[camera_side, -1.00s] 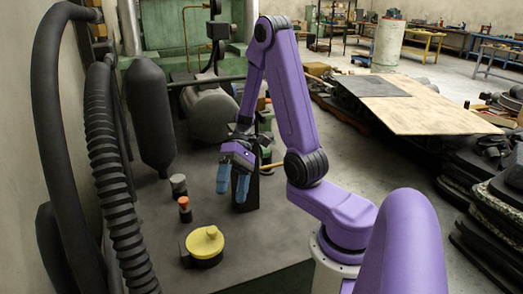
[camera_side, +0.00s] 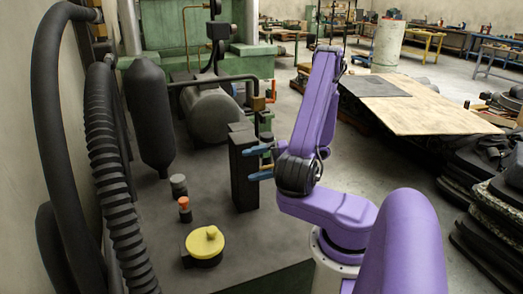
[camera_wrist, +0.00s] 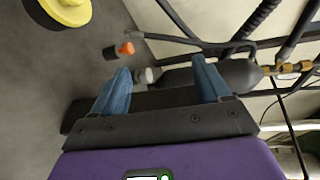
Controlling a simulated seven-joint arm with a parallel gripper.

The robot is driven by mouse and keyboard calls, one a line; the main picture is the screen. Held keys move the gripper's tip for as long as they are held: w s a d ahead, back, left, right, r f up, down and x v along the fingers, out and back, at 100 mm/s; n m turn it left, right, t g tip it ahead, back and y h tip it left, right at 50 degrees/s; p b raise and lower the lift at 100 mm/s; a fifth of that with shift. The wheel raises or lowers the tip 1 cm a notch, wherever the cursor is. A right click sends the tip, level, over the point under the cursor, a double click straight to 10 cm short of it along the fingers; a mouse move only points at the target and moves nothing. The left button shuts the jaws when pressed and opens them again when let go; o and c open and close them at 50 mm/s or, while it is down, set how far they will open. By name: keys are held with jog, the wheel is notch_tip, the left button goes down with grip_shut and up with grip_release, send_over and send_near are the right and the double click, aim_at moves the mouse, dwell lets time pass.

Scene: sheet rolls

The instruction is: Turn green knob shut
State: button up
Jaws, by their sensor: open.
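No green knob can be made out for certain. In the side view a small green part (camera_side: 266,137) shows behind a dark upright block (camera_side: 243,170), partly hidden by my arm; I cannot tell whether it is the knob. My gripper (camera_side: 259,163) is open, its blue fingers one above the other, in front of the block's right side in the picture. I cannot tell whether they touch it. In the wrist view the open blue fingers of my gripper (camera_wrist: 162,82) have nothing held between them, and no green knob shows.
A yellow round knob (camera_side: 205,242), an orange-topped knob (camera_side: 184,208) and a grey knob (camera_side: 178,184) stand on the dark table (camera_side: 225,268). A black cylinder (camera_side: 148,115) and ribbed hose (camera_side: 105,165) line the left wall. An orange handle (camera_side: 274,91) is farther back.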

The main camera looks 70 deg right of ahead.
jog(key=s+d+f+m+t+h, duration=0.25)
jog(key=s+d+m+h, duration=0.55)
jog(key=s+h, duration=0.5)
jog(key=shift+h, duration=0.4)
jog(key=x, duration=1.8)
jog(key=shift+w+a+f, duration=0.1)
jog(key=shift+a, duration=0.2)
jog(key=c, duration=0.9)
jog(key=shift+c, duration=0.2)
